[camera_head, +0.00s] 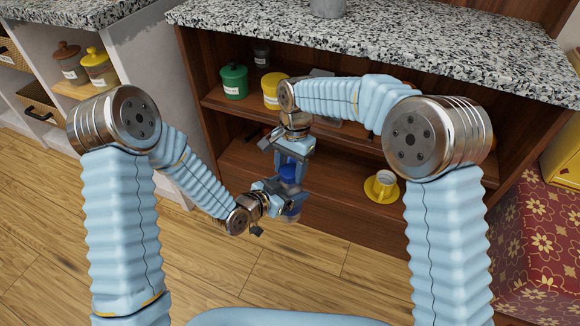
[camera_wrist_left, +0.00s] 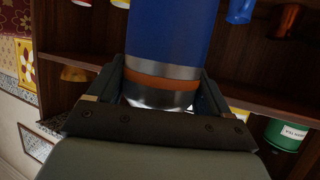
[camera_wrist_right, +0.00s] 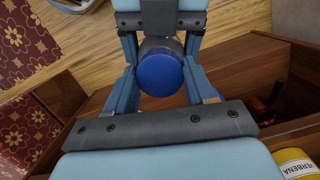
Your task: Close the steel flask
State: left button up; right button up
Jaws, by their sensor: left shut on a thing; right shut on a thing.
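The flask (camera_head: 293,214) is held roughly upright in front of the open shelf unit. Its blue body (camera_wrist_left: 172,35), orange band and steel section show in the left wrist view. My left gripper (camera_head: 284,190) is shut on the flask around the band and steel section. The blue cap (camera_head: 289,172) is above the left gripper, in line with the flask. My right gripper (camera_head: 290,164) reaches down from above and is shut on the cap; its round blue top (camera_wrist_right: 160,75) shows between the fingers. Whether the cap touches the flask's neck is hidden by the fingers.
A green jar (camera_head: 233,81) and a yellow jar (camera_head: 270,90) stand on the upper shelf. The speckled countertop (camera_head: 420,38) overhangs. The wooden floor (camera_head: 310,270) in front is clear.

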jog(key=shift+f, duration=0.5)
pick_arm(q)
grip_shut()
pick_arm(e)
jog(key=m, duration=0.5)
jog(key=shift+s+t+y, duration=0.1)
jog(key=shift+t+y, duration=0.2)
jog(key=m, duration=0.3)
jog(key=m+t, duration=0.1)
jog(key=m, duration=0.4)
jog(key=o, duration=1)
pick_arm(q)
jog(key=shift+w, duration=0.1)
pick_arm(e)
jog(key=shift+o, duration=0.5)
